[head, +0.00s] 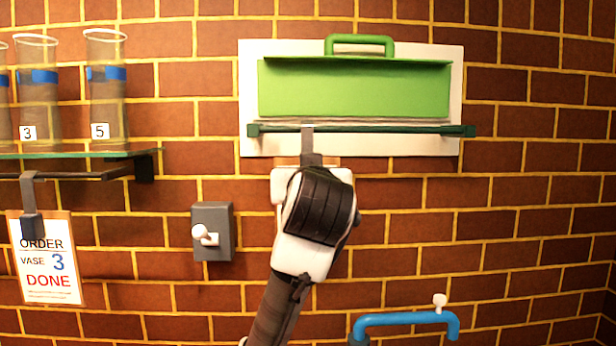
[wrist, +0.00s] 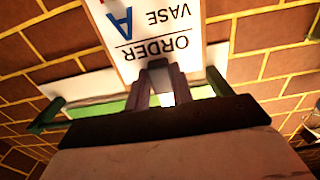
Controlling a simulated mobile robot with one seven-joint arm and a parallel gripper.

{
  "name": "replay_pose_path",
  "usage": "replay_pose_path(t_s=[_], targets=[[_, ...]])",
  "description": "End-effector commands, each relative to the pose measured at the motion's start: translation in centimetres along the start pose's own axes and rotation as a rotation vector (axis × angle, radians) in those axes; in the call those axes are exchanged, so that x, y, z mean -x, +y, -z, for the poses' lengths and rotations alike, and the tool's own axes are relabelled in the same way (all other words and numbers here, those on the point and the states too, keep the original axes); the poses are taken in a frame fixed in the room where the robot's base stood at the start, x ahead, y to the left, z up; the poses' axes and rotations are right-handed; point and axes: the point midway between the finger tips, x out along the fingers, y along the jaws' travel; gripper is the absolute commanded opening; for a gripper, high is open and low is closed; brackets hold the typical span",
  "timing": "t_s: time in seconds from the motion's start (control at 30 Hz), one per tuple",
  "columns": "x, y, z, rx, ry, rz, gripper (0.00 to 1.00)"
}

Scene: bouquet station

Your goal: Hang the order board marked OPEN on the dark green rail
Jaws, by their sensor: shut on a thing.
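The dark green rail (head: 400,129) runs level across a white wall panel in the head view; its left end shows in the wrist view (wrist: 46,116). My gripper (head: 312,172) is just below the rail, left of its middle. In the wrist view my gripper (wrist: 161,84) is shut on the grey hook of an order board (wrist: 160,32). That board reads ORDER, VASE and a blue A; its status word is out of view. In the head view the grey hook (head: 308,143) overlaps the rail, but I cannot tell whether it bears on it. My gripper hides most of the board there.
A green box (head: 355,92) with a handle sits just above the rail. Left are a glass shelf (head: 75,153) with several vases, a board marked DONE (head: 47,265) hanging below it, and a grey switch box (head: 213,231). A blue pipe (head: 405,319) is lower right.

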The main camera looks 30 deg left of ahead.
Motion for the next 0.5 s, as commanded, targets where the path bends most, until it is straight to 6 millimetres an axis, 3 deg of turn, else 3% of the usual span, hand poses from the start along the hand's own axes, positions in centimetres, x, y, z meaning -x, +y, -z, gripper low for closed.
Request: replay_pose_path(t_s=[0.03,0.2,0.5], targets=[[0.02,0.0,0.04,0.0,0.001,0.0,0.27],[0.02,0.0,0.03,0.0,0.001,0.0,0.48],[0.15,0.01,-0.05,0.0,0.0,0.0,0.48]])
